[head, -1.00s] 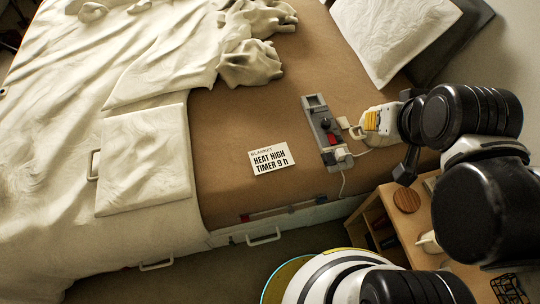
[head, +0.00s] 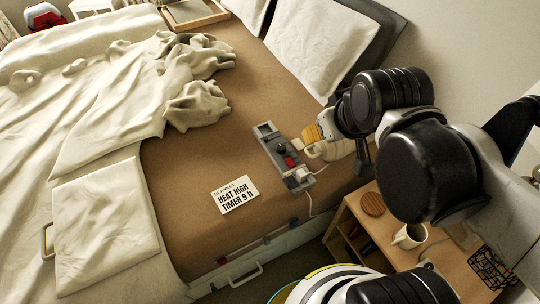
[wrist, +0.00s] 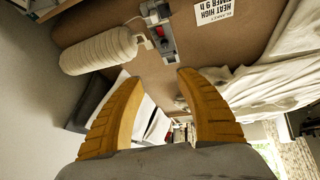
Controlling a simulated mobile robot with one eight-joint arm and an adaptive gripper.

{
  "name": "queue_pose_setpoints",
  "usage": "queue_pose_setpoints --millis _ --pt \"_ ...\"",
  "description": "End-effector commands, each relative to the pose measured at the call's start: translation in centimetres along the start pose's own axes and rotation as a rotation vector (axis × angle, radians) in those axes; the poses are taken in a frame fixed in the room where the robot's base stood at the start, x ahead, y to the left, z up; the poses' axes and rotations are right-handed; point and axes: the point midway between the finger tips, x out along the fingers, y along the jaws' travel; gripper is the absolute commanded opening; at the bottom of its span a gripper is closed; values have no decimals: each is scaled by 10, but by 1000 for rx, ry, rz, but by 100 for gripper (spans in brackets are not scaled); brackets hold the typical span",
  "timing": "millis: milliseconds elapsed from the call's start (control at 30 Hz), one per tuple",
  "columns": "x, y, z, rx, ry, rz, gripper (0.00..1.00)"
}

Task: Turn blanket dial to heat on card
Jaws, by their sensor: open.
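The blanket controller (head: 285,160) is a grey panel lying on the brown bed sheet, with a dark round dial (head: 281,149) and a red part beside it. It also shows in the wrist view (wrist: 158,35). A white card (head: 235,195) lies on the sheet to its left and reads "BLANKET HEAT HIGH TIMER 9 h". It also shows in the wrist view (wrist: 212,10), upside down. My gripper (head: 308,136) is just right of the controller, apart from it in the wrist view. Its yellow fingers (wrist: 157,75) are spread with nothing between them. The dial's exact setting is too small to read.
A ribbed cream roll (wrist: 100,50) lies beside the controller. A white cable runs from the panel over the bed edge. White pillows (head: 322,42) lie at the back. A wooden bedside table (head: 400,262) holds a mug (head: 410,236) and a round coaster (head: 373,204). Rumpled blanket covers the left.

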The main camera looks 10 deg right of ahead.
Motion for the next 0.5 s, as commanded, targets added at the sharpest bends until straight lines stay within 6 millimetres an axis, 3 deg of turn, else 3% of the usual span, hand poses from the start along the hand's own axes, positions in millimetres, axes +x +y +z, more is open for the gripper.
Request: queue_pose_setpoints --millis 100,267,500 --pt "17 4 -33 -247 -56 -24 42" --pt "58 8 -70 -630 -130 -87 42" --pt "147 11 -104 -1201 -199 -238 42"
